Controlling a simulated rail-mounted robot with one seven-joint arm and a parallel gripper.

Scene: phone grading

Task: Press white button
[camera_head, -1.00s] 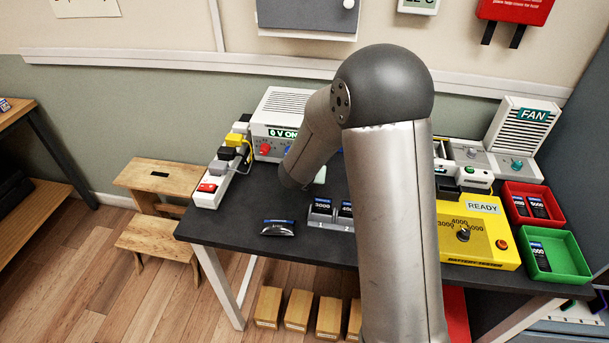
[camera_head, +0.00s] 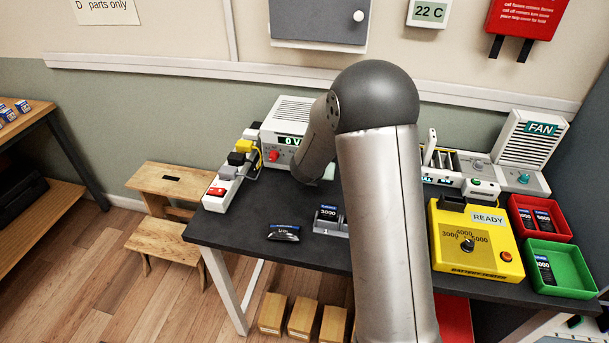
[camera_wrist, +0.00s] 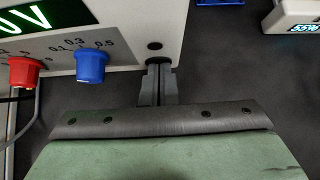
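I cannot make out a white button in any view. The white power supply (camera_head: 296,113) stands at the back of the dark table. In the wrist view its front (camera_wrist: 118,75) shows a green "0 V" display (camera_wrist: 45,20), a red knob (camera_wrist: 24,72), a blue knob (camera_wrist: 92,65) and dark round spots to the right of the knobs. My gripper (camera_wrist: 158,68) points at the lower of these spots, its narrow fingers together with nothing seen between them. Whether the tips touch the panel I cannot tell. In the head view my arm hides the gripper and part of the supply's front.
A power strip (camera_head: 222,189) with a red switch lies at the table's left.

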